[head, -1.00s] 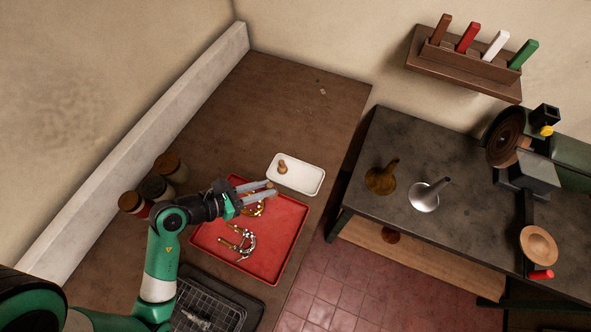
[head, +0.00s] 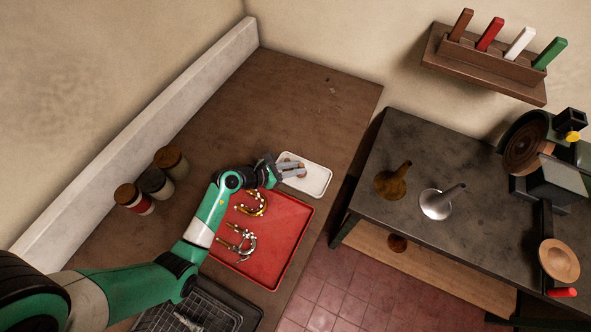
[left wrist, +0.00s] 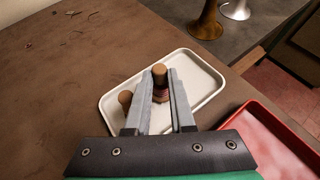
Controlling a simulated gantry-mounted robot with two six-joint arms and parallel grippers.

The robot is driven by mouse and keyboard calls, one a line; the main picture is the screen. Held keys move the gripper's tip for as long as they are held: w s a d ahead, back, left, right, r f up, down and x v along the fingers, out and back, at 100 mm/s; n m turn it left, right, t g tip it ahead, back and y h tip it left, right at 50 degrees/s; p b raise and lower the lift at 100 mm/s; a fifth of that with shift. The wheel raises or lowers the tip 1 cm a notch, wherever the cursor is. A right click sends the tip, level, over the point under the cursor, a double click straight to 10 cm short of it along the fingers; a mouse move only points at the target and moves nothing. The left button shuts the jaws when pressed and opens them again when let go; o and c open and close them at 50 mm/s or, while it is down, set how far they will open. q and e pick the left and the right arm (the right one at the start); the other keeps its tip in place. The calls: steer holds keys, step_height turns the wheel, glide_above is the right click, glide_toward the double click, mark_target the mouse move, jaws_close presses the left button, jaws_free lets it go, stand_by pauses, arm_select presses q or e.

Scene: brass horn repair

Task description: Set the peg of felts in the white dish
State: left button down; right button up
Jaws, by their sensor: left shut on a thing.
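The white dish (head: 318,184) lies on the brown bench beyond the red tray; it fills the middle of the left wrist view (left wrist: 205,72). My left gripper (head: 300,170) is over the dish. It is shut on the peg of felts (left wrist: 161,83), which shows a tan wooden top and reddish rings below, between the fingers in the left wrist view. The peg stands about upright; I cannot tell whether its base touches the dish. A second tan peg-like piece (left wrist: 125,98) is in the dish, just left of the left finger. My right gripper is not in view.
The red tray (head: 285,245) holds brass and silvery horn parts. Several lidded jars (head: 155,183) stand at the left by the wall. A dark wire basket (head: 215,310) is at the front.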

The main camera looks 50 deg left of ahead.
arm_select(q)
steer(key=shift+f, duration=0.4)
steer(key=shift+r, duration=0.1)
steer(key=c, duration=1.2)
jaws_free()
steer(key=shift+f, duration=0.2)
steer(key=shift+o, duration=0.7)
